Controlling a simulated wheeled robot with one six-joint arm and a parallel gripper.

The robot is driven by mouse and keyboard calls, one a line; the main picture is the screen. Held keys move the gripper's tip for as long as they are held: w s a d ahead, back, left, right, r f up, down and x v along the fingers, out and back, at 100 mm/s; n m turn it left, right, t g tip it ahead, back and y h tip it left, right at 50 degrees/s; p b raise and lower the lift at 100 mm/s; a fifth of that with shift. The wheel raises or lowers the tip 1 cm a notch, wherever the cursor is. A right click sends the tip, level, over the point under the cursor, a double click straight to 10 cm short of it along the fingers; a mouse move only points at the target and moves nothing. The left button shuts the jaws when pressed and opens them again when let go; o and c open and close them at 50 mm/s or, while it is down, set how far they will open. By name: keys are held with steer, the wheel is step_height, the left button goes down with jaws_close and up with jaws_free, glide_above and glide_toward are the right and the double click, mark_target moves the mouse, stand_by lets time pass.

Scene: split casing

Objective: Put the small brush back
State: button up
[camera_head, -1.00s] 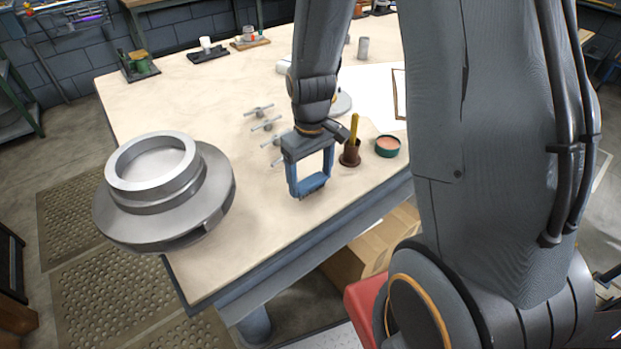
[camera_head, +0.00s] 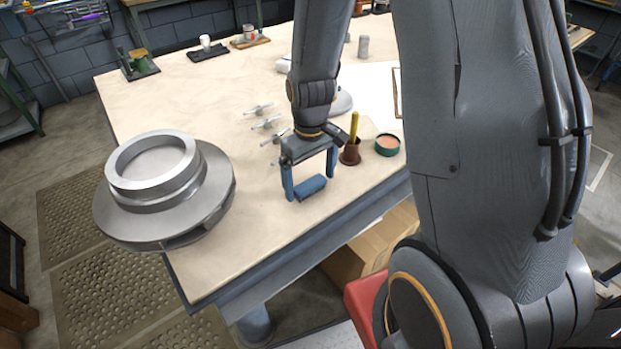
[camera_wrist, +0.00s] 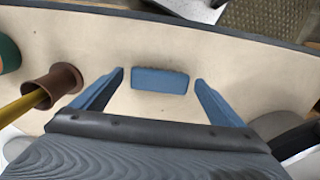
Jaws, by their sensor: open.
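A small blue block (camera_head: 311,188) with a rough dark edge lies near the table's front edge; it looks like the small brush, though I cannot be sure. In the wrist view the blue block (camera_wrist: 159,81) lies between my two blue fingers, with a gap on each side. My gripper (camera_head: 310,184) points down around it, open, with nothing clamped. A yellow handle (camera_head: 354,126) stands upright in a brown cup (camera_head: 350,154) just right of my gripper. What is at the handle's lower end is hidden in the cup.
A green tin (camera_head: 387,146) with pinkish content stands right of the cup. A large grey metal casing (camera_head: 165,195) stands at the left. Several small metal fittings (camera_head: 266,122) lie behind my gripper. The table (camera_head: 240,230) is clear between casing and gripper.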

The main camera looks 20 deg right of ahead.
mark_target(310, 184)
step_height(310, 184, up, 11)
steer(key=b, duration=0.2)
steer(key=s+f+m, duration=0.1)
steer(key=s+m, duration=0.2)
steer(key=s, duration=0.6)
steer(key=shift+s+f+m+t, duration=0.15)
steer(key=shift+f+m+t, duration=0.15)
steer(key=shift+t, duration=0.1)
stand_by(0.4)
